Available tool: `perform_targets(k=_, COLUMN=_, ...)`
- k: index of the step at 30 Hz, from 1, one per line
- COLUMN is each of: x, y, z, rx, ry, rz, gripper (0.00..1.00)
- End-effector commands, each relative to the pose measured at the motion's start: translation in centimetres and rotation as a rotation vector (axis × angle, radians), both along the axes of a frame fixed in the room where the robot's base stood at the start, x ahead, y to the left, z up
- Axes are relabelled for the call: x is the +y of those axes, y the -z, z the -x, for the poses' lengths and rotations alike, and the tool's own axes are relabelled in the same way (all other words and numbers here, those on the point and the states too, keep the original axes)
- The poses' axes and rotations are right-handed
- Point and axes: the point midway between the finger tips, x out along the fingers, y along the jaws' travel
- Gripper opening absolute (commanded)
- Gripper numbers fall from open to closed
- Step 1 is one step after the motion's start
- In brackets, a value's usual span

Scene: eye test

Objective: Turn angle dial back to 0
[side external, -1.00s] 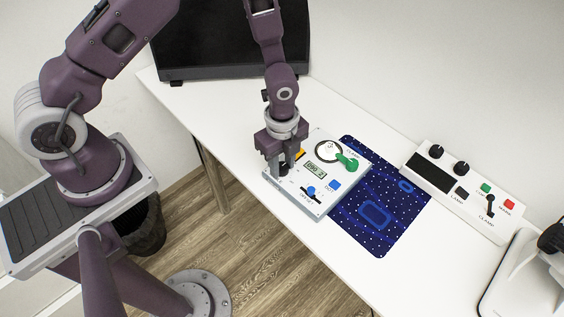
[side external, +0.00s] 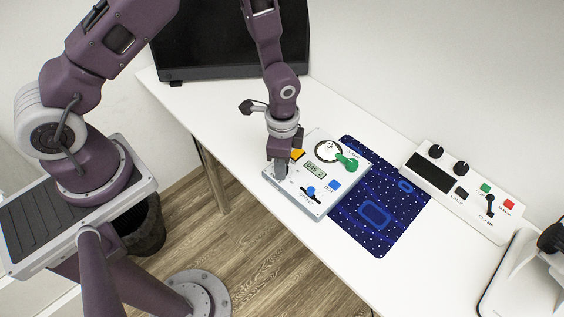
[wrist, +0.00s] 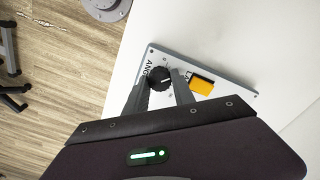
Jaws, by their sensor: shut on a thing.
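The angle dial is a small black knob (wrist: 160,78) with a white mark, near the corner of a light control panel (side external: 350,178), next to the lettering "ANG". In the wrist view it sits between the two fingers of my gripper (wrist: 158,86), which are shut on it. In the side view my gripper (side external: 280,170) points down at the panel's left corner and its fingers hide the dial. The panel's small display (side external: 316,168) seems to read about 045, with the last digit too small to be sure.
The panel also carries a yellow-orange part (wrist: 202,85) close beside my fingers, a green lever (side external: 346,161), a blue knob (side external: 310,191) and a blue button (side external: 334,184). A blue patterned mat (side external: 385,235) and a second control box (side external: 470,212) lie to the right.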

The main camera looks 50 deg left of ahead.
Motion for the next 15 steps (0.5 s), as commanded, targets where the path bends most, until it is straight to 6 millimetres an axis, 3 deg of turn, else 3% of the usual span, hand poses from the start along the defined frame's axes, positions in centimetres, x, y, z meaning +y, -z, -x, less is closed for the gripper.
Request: perform_targets(k=15, x=0.03, y=-0.05, z=-0.08, rx=0.005, ry=-0.476, rz=0.001, gripper=0.0)
